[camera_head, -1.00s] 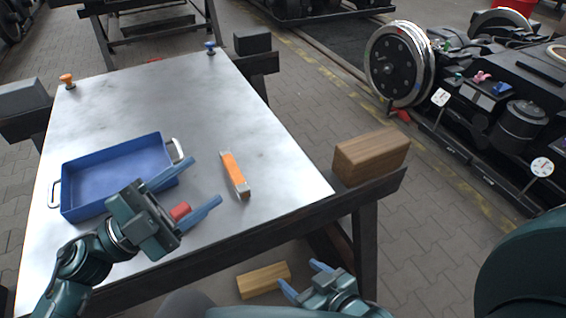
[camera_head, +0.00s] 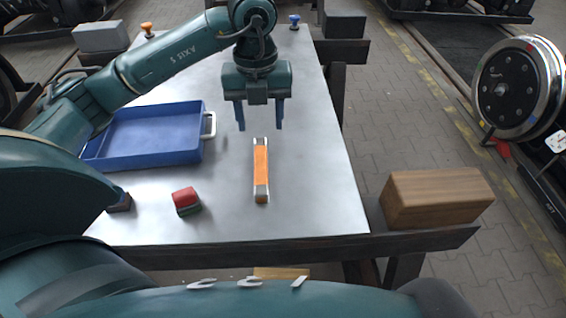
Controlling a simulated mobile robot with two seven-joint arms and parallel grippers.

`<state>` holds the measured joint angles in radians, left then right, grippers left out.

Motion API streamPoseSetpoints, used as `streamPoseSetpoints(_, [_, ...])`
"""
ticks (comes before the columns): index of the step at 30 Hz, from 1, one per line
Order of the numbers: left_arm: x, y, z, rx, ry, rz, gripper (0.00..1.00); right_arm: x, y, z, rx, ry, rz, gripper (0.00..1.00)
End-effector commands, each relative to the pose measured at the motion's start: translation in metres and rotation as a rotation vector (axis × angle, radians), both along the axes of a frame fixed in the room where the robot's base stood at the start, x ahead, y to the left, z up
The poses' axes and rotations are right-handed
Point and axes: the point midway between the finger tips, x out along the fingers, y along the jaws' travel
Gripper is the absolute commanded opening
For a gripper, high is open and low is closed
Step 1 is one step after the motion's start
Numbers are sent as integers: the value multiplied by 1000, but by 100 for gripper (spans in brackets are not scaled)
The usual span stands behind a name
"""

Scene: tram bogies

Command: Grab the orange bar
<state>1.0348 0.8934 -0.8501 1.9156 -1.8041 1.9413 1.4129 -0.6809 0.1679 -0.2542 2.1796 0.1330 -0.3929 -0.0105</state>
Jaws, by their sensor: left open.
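The orange bar (camera_head: 261,165), with silver-grey ends, lies on the grey metal table (camera_head: 315,190), its long side running away from me. My left gripper (camera_head: 260,128) points down with its two blue fingers apart and nothing between them. In the picture its fingertips are just beyond the bar's far end, and they look to be above the table. The gripper does not touch the bar as far as I can see. My right gripper is not in view.
A blue tray (camera_head: 205,152) with a pale handle stands left of the bar. A red and dark block (camera_head: 186,201) lies near the front. A wooden block (camera_head: 436,198) sits at the right corner. Orange (camera_head: 147,28) and blue (camera_head: 294,20) knobs stand at the far edge.

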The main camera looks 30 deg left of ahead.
Motion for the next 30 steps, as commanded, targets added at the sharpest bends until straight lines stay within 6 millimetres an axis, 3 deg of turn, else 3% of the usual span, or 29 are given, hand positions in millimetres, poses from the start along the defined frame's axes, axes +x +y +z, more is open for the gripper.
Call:
streamPoseSetpoints(9, [-2, 0, -59, -2, 7, -3, 53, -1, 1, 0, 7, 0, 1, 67])
streamPoseSetpoints(17, [-2, 0, -79, -2, 6, -4, 53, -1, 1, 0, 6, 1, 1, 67])
streamPoseSetpoints(25, [-5, 2, -118, -4, 6, -5, 53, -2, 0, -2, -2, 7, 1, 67])
streamPoseSetpoints(30, [-5, 1, -125, -4, 3, -5, 53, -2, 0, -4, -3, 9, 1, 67])
